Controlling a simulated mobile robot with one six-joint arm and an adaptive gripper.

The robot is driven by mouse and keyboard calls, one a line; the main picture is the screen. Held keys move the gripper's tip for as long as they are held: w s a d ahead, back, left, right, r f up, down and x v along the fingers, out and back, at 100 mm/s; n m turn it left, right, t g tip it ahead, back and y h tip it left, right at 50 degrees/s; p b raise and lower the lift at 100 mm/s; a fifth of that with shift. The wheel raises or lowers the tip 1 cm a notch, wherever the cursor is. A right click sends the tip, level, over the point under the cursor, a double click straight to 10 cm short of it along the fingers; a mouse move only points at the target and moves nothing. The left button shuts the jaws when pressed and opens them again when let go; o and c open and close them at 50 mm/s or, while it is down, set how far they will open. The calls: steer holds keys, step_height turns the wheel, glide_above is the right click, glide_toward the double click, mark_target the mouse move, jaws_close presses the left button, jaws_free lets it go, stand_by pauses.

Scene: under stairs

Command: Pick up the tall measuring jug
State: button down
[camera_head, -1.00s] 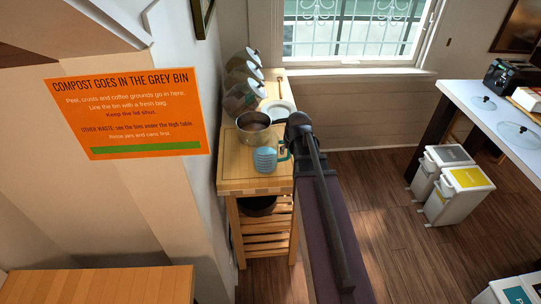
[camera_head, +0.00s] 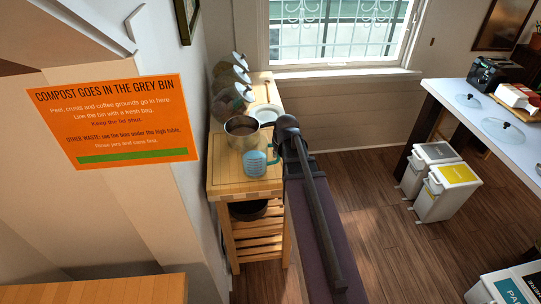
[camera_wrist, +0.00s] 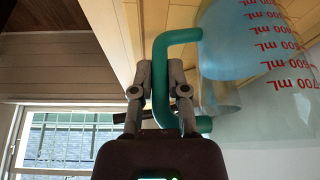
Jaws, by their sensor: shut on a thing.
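The tall measuring jug (camera_head: 255,163) is clear with blue contents or tint and a teal handle. It is at the near end of the wooden trolley top, just in front of a metal pot. In the wrist view the jug (camera_wrist: 228,45) fills the upper right, with red mL marks. My gripper (camera_wrist: 160,78) is shut on the jug's teal handle, one finger on each side. In the head view my arm hides most of the gripper. I cannot tell whether the jug's base touches the trolley top.
The metal pot (camera_head: 242,131) stands close behind the jug. Several lidded jars and a white plate (camera_head: 265,113) are farther back on the trolley (camera_head: 222,188). The wall is close on the left. Open floor (camera_head: 375,215) lies to the right, before two white bins.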

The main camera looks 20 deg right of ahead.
steer(key=shift+r+p, duration=0.4)
steer(key=shift+p, duration=0.05)
steer(key=shift+r+p, duration=1.4)
steer(key=shift+r, duration=0.05)
steer(key=s+d, duration=0.2)
steer(key=d, duration=0.5)
steer(key=s+d+r+p, duration=0.1)
steer(key=s+d, duration=0.2)
steer(key=d, duration=0.5)
steer(key=shift+r, duration=0.15)
steer(key=shift+s, duration=0.1)
steer(key=c, duration=1.2)
jaws_free()
steer(key=shift+c, duration=0.2)
jaws_close()
